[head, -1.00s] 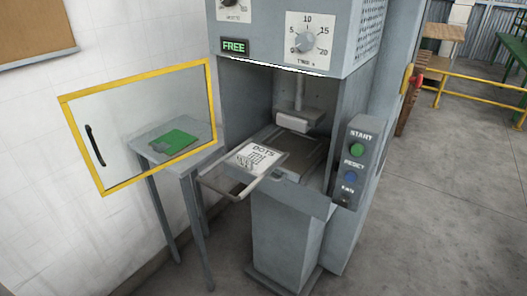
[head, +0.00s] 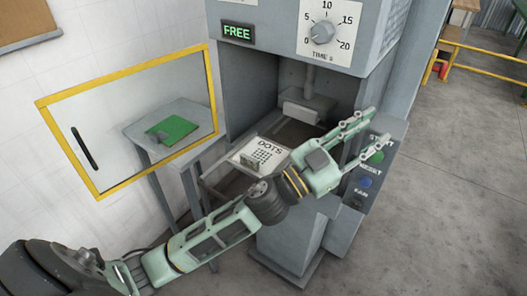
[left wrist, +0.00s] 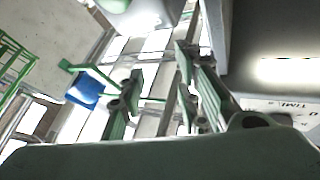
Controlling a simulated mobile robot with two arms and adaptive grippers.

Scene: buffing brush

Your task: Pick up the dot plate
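The dot plate (head: 260,151), a white plate marked "DOTS" with a grid of black dots, lies on the pulled-out tray (head: 214,189) at the machine's opening. My left gripper (head: 377,126) is in front of the machine, to the right of the plate, near the button panel. Its two fingers are apart with nothing between them. In the left wrist view the fingers (left wrist: 160,68) are also spread and empty; the plate does not show there. My left forearm passes below the plate and hides part of the tray. My right gripper is not in view.
The machine (head: 355,58) has a lit "FREE" sign, a timer dial and a button panel (head: 368,178). A yellow-framed clear door (head: 82,160) stands open at left. Behind it a side table (head: 190,112) holds a green item (head: 173,130). Floor at right is clear.

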